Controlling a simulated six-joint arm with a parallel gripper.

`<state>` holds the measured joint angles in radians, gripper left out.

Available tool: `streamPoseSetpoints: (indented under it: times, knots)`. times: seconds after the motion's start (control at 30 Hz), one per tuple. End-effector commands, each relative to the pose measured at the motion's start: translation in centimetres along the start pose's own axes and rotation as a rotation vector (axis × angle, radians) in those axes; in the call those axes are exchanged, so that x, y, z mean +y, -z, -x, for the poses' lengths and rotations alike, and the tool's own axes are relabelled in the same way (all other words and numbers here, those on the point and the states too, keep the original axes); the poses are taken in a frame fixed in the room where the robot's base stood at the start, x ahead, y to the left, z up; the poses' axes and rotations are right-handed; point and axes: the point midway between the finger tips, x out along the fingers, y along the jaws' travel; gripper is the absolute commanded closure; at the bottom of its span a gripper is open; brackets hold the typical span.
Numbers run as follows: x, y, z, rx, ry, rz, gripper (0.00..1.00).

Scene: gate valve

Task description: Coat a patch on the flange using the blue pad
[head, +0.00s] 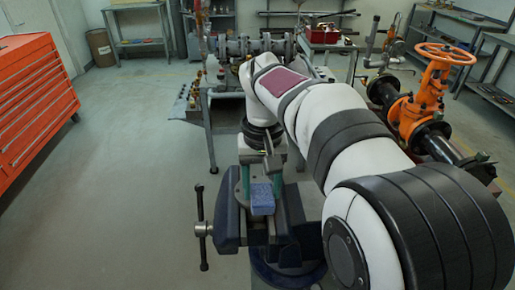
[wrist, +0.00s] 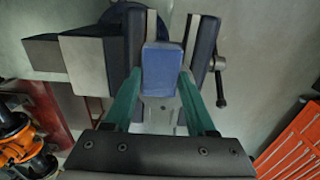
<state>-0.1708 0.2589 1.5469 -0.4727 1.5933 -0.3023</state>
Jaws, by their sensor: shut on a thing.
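The blue pad (head: 262,200) is a small block that shows below my gripper (head: 262,186) in the head view, over the vise. In the wrist view the pad (wrist: 162,66) sits between the two green fingers of my gripper (wrist: 162,80), which are shut on it. I cannot tell if the pad touches the vise. The orange gate valve (head: 420,100) stands at the right in the head view, on a black pipe with a dark flange (head: 430,138). The valve also shows at the lower left of the wrist view (wrist: 20,145). My gripper is well left of the flange.
The dark blue vise (head: 229,223) with its side handle (head: 201,228) lies directly under my gripper; its jaws (wrist: 134,45) flank the pad in the wrist view. An orange tool cabinet (head: 35,95) is at left. A workbench (head: 215,150) stands behind. The floor at left is clear.

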Motion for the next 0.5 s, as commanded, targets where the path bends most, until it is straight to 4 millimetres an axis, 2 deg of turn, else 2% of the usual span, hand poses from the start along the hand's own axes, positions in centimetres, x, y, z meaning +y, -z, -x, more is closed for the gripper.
streamPoseSetpoints:
  times: [0.5]
  knots:
    - [0.1, 4.7, -0.1, -0.001, -0.001, 0.000, 0.96]
